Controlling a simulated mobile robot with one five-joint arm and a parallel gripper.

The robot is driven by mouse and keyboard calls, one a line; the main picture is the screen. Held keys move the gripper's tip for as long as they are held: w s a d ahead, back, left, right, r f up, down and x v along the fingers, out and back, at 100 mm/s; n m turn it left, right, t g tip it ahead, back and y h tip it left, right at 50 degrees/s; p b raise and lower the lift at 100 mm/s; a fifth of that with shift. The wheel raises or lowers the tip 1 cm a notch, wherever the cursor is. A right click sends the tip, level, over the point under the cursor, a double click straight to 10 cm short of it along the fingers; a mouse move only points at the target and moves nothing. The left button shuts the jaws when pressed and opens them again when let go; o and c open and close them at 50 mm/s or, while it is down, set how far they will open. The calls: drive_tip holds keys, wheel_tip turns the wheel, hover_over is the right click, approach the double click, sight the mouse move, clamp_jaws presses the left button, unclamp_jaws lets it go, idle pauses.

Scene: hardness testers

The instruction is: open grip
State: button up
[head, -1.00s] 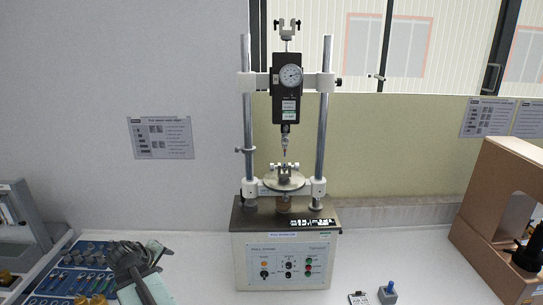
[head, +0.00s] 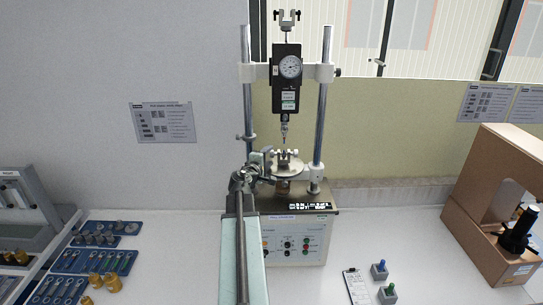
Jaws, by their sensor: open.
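The tester (head: 292,225) stands upright at the back of the bench, with two posts, a dial gauge and a control box. A small grip (head: 289,158) with side knobs sits on its round plate (head: 296,169). My arm reaches up from the bottom middle and covers the control box's left part. My gripper (head: 256,172) is open, at the left edge of the plate, just left of the small grip. It overlaps the plate's left side in the picture; I cannot tell whether it touches.
Blue trays (head: 95,262) of metal parts and brass pieces (head: 111,283) lie at left. A clipboard (head: 356,286) and two small blocks (head: 379,271) lie at front right. A brown frame (head: 497,190) stands at right.

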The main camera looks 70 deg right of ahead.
sight(271, 154)
drive_tip(key=d, duration=0.3)
drive_tip(key=shift+d+f, duration=0.3)
drive_tip(key=shift+d, duration=0.05)
drive_tip(key=shift+a, duration=0.1)
clamp_jaws()
drive_tip(key=shift+f+h+b, duration=0.3)
drive_tip(key=shift+f+b, duration=0.05)
drive_tip(key=shift+b, duration=0.9)
drive_tip(key=h+b, duration=0.1)
drive_tip(key=b, duration=0.2)
drive_tip(key=shift+f+m+h, duration=0.15)
drive_tip(key=shift+m+h, duration=0.15)
drive_tip(key=shift+m, duration=0.1)
drive_tip(key=h+b, duration=0.1)
drive_tip(key=b, duration=0.2)
drive_tip(key=shift+m, duration=0.4)
drive_tip(key=shift+r+g+h+b, duration=0.3)
drive_tip(key=shift+r+h+b, duration=0.15)
drive_tip(key=shift+h, duration=0.15)
drive_tip(key=shift+r, duration=0.1)
unclamp_jaws()
